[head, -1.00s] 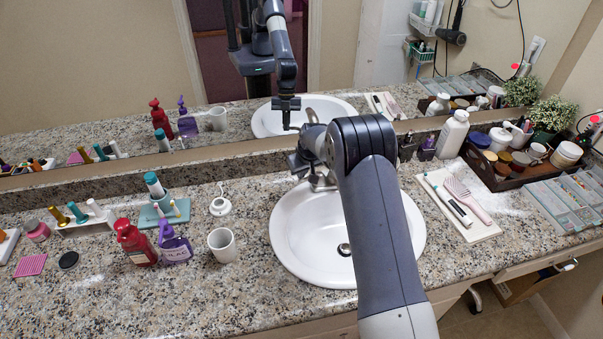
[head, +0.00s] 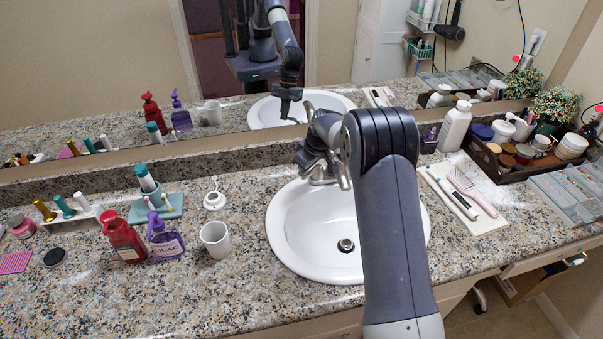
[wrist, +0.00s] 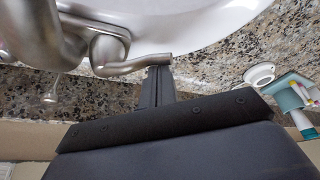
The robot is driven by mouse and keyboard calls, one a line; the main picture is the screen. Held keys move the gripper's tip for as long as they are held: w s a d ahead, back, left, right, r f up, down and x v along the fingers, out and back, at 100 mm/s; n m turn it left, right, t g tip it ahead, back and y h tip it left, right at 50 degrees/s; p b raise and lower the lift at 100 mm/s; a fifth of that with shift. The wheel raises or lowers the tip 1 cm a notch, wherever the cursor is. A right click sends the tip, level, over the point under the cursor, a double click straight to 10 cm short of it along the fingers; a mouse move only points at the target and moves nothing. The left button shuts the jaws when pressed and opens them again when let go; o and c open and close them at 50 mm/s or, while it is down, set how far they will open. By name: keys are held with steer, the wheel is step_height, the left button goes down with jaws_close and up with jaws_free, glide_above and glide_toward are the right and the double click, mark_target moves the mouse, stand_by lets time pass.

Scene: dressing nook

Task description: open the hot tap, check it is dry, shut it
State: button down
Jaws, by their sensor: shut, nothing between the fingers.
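The metal tap (wrist: 105,45) fills the left of the wrist view, above the white basin. Its lever handle (wrist: 142,65) sticks out to the right. My gripper (wrist: 158,72) is shut and empty, with its fingertips right at the end of that lever; I cannot tell if they touch. In the head view my gripper (head: 308,165) is at the back of the sink (head: 300,240), and my arm hides much of the tap (head: 322,179). No water shows in the visible part of the basin around the drain.
Left of the sink stand a white cup (head: 216,240), a purple bottle (head: 165,240) and a red bottle (head: 124,240). Right of it lies a tray with a brush (head: 473,193). A white bottle (head: 454,128) and the mirror (head: 330,60) are close behind.

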steer(key=shift+s+d+f+n+b, duration=0.1)
steer(key=shift+s+d+n+b, duration=0.15)
steer(key=shift+n+b, duration=0.3)
steer(key=shift+s+d, duration=0.15)
steer(key=shift+d, duration=0.1)
steer(key=shift+d+b, duration=0.1)
steer(key=shift+b, duration=0.25)
steer(key=shift+s+r, duration=0.1)
steer(key=shift+r, duration=0.15)
steer(key=v, duration=1)
steer(key=shift+d+r+b, duration=0.2)
steer(key=shift+r+b, duration=0.1)
stand_by(0.4)
